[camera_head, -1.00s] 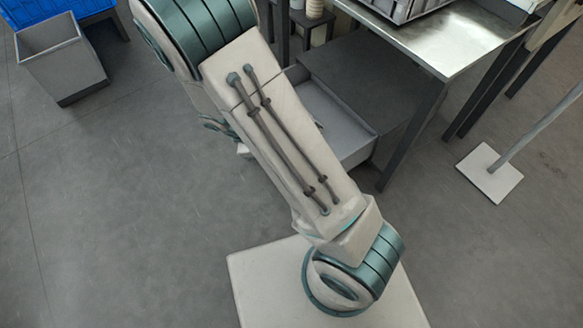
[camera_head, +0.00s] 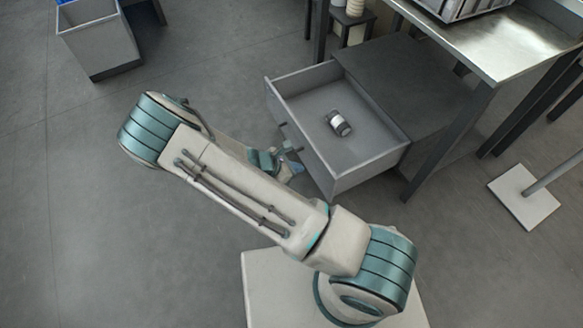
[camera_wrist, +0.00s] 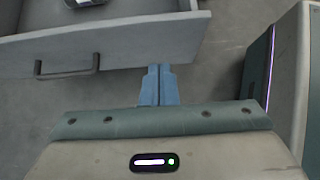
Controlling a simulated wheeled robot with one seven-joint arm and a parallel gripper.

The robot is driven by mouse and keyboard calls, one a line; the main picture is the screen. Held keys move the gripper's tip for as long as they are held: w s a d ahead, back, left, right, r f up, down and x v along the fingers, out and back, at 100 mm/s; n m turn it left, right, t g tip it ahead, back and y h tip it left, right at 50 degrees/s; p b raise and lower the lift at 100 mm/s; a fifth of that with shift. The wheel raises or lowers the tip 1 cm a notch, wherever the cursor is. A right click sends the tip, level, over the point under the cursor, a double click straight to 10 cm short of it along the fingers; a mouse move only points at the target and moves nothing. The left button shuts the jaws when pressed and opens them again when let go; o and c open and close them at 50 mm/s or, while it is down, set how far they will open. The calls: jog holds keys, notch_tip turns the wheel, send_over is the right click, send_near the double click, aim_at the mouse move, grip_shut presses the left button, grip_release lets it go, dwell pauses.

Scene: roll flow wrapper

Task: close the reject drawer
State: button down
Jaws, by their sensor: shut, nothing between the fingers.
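The reject drawer (camera_head: 372,168) is a grey open box pulled out from a dark cabinet (camera_head: 405,80) under the metal table. A small dark and white bottle-like item (camera_head: 338,123) lies inside it. In the wrist view the drawer front (camera_wrist: 120,48) spans the upper left, with a dark bar handle (camera_wrist: 66,70) on it. My gripper (camera_head: 292,168) is just outside the drawer front. In the wrist view its blue fingers (camera_wrist: 159,86) are together and empty, to the right of the handle, near the front's lower edge. I cannot tell whether they touch it.
A metal table (camera_head: 480,45) stands above the cabinet, with a leg close to the drawer's right side. A grey bin (camera_head: 98,45) is at the upper left. A white base plate with a pole (camera_head: 524,200) is at right. The floor at left is clear.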

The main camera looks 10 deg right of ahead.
aim_at(322, 164)
jog(key=d+f, duration=0.1)
jog(key=d, duration=0.1)
jog(key=w+d+f+b, duration=0.1)
jog(key=d, duration=0.1)
jog(key=w+d+f+b, duration=0.1)
jog(key=d, duration=0.1)
jog(key=shift+f, duration=0.2)
jog(key=shift+w+d+r+b, duration=0.15)
jog(key=shift+d+b, duration=0.2)
jog(key=shift+d, duration=0.1)
